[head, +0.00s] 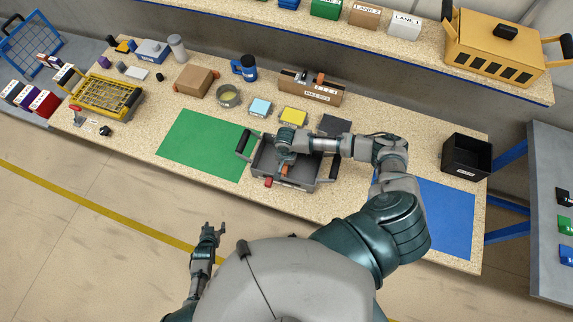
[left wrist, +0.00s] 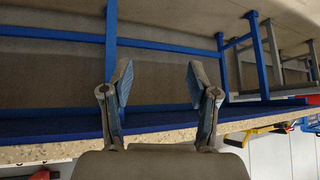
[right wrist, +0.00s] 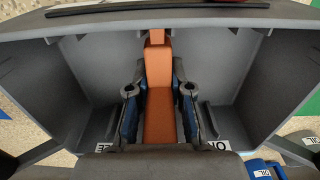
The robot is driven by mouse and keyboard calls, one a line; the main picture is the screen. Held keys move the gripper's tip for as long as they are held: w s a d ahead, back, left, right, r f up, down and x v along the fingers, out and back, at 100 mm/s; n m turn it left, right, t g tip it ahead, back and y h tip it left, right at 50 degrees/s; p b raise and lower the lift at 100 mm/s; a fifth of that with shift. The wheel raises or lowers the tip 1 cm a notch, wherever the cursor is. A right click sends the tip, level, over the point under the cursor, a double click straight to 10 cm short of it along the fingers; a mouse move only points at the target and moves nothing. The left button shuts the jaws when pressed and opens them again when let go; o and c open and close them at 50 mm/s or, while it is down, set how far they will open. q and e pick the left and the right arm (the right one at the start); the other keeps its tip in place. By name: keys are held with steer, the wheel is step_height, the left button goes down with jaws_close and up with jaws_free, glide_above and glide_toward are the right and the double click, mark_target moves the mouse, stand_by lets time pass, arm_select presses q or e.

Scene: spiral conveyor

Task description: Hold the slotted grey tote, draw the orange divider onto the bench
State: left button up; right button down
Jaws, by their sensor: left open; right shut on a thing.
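The slotted grey tote (head: 318,181) stands on the bench at its near edge, between the green and blue mats, with black handles at both ends. The orange divider (right wrist: 159,118) is upright inside it, between the tote's grey walls. Only a small orange part (head: 284,170) of it shows in the head view. My right gripper (right wrist: 159,80) is down in the tote and shut on the divider, a finger on each side. My left gripper (head: 208,230) is open and empty, off the bench in front of it and apart from the tote; its spread fingers show in the left wrist view (left wrist: 160,75).
The green mat (head: 200,143) and blue mat (head: 447,215) are clear. A black bin (head: 467,157) stands at the right. A yellow basket (head: 107,95) sits far left.

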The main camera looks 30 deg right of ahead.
arm_select(q)
steer(key=w+d+r+m+t+h, duration=0.1)
steer(key=w+d+r+h, duration=0.1)
steer(key=w+d+r, duration=0.4)
steer(key=w+d+r+m+t+h, duration=0.15)
steer(key=d+r, duration=0.25)
steer(key=r, duration=0.5)
steer(key=m+h, duration=0.2)
steer(key=h, duration=0.1)
glide_toward(238, 152)
steer(key=d, duration=0.1)
steer(key=shift+y, duration=0.25)
steer(key=x, duration=1.2)
steer(key=shift+w, duration=0.2)
jaws_close()
jaws_free()
